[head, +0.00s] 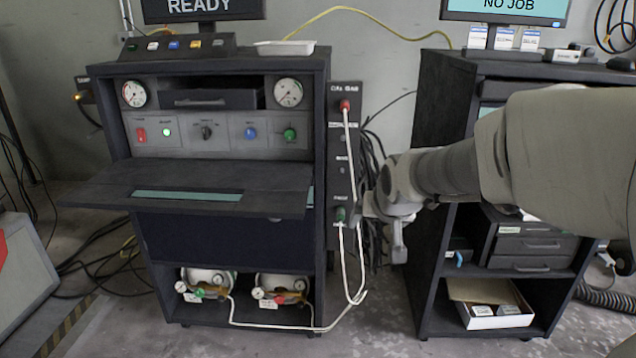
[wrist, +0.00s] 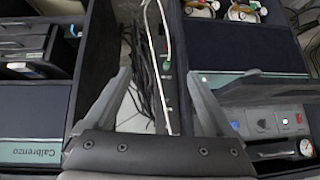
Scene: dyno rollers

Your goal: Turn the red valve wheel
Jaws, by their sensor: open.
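Two gas bottles lie on the bottom shelf of the left cabinet in the head view. The right bottle (head: 283,283) carries a small red knob (head: 279,299), which may be the red valve wheel; it is too small to be sure. The left bottle (head: 207,278) has a green knob (head: 199,293). In the wrist view the bottles show at the top edge, partly cut off, and the wheel is not clear. My gripper (wrist: 160,73) is open and empty, its fingers apart over the gap between the cabinets. It is away from the bottles.
A side panel (head: 344,160) has red and green connectors, with a white hose (head: 347,270) looping down to the bottle shelf. A hinged shelf (head: 222,188) juts out above the bottles. The right cabinet (head: 434,120) stands beside my arm. Floor in front is clear.

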